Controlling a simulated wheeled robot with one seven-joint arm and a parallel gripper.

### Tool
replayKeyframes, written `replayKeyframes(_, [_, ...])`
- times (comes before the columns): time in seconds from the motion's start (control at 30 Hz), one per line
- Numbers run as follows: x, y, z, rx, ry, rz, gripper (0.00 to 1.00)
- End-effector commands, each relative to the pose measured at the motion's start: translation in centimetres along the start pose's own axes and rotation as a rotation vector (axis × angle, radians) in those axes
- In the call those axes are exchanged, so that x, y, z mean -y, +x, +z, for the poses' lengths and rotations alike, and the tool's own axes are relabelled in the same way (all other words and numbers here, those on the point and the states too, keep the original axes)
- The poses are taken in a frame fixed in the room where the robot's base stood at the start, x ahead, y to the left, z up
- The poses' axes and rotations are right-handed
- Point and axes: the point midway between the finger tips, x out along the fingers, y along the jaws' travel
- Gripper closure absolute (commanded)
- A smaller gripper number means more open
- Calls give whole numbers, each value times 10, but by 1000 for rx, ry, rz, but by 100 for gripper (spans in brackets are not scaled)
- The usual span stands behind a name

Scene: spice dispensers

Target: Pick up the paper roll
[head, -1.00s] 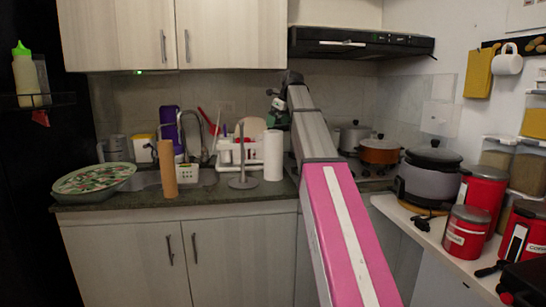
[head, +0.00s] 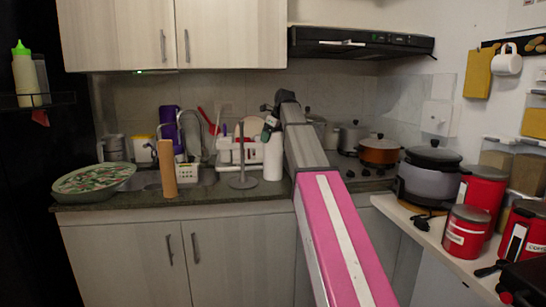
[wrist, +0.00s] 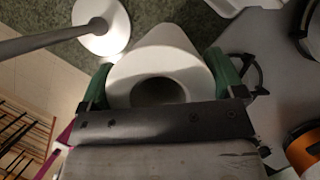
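The white paper roll (head: 273,158) stands upright on the counter, right of the metal stand with a round base. In the wrist view I look down on the roll's top end and its dark hole (wrist: 160,88). My gripper (wrist: 162,80) has its green fingers spread, one on each side of the roll near its top. I see no clear grip on it; the fingers look open around it. In the head view my gripper (head: 271,122) is at the roll's upper end, partly hidden by my arm.
The metal stand (head: 243,182) is close left of the roll, and a brown cylinder (head: 167,168) stands farther left. A white dish rack (head: 235,150) is behind. The stove with an orange pot (head: 379,150) is to the right. The counter's front edge is near the roll.

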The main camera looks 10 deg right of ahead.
Motion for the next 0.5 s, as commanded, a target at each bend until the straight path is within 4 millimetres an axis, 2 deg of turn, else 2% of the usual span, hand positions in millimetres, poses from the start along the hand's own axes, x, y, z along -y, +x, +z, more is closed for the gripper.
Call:
replayKeyframes(0.03, [0, 0, 0, 0, 0, 0, 36])
replayKeyframes(0.1, [0, 0, 0, 0, 0, 0, 51])
replayKeyframes(0.37, [0, -2, 1, 1, 0, 0, 51])
replayKeyframes(0.5, [1, -15, 7, 1, 0, -1, 51])
